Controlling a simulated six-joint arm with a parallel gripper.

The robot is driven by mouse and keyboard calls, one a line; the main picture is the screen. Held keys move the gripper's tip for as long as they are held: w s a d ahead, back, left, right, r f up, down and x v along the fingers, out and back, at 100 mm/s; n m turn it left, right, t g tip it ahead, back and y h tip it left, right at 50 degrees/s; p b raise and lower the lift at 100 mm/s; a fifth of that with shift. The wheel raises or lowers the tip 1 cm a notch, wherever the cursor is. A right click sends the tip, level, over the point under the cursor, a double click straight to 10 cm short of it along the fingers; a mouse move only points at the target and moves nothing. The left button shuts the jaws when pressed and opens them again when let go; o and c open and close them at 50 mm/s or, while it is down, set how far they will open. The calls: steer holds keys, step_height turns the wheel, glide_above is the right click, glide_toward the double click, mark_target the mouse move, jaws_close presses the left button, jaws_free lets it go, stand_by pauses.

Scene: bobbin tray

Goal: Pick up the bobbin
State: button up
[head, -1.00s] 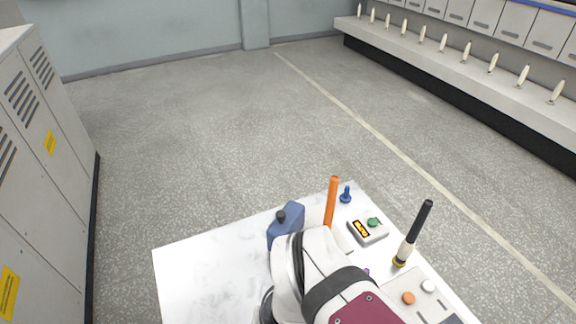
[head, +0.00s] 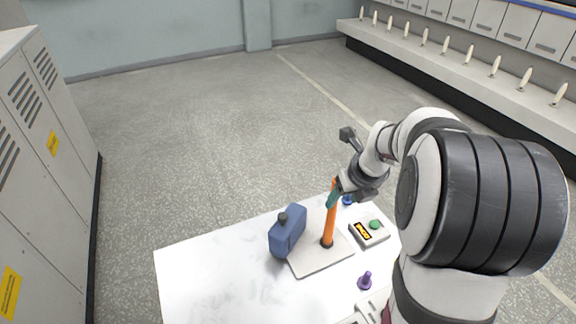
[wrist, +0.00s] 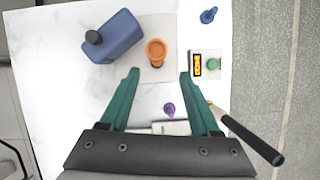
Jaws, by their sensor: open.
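The orange tube (head: 329,225), which looks like the bobbin, stands upright on a pale tray (head: 310,264). In the wrist view, the tube (wrist: 156,46) is seen from above, with a hollow round top. My gripper (wrist: 158,74) is open, with two teal fingers spread apart and nothing between them. The tube's top lies just past the fingertips in that view, roughly centred between them. In the head view, a teal finger overlaps the upper part of the tube; I cannot tell whether they touch.
A blue jug (head: 287,234) with a black cap stands close left of the tube. A grey box with a green button (head: 375,224) is to the right. Purple (head: 366,281) and blue (wrist: 208,15) pegs stand nearby. A black-handled brush (wrist: 250,138) is at right. The table's left part is clear.

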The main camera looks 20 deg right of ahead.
mark_target(336, 205)
steer(key=x, duration=0.7)
steer(key=shift+w+a+f, duration=0.15)
steer(key=shift+w+f, duration=0.15)
steer(key=shift+w, duration=0.15)
jaws_close()
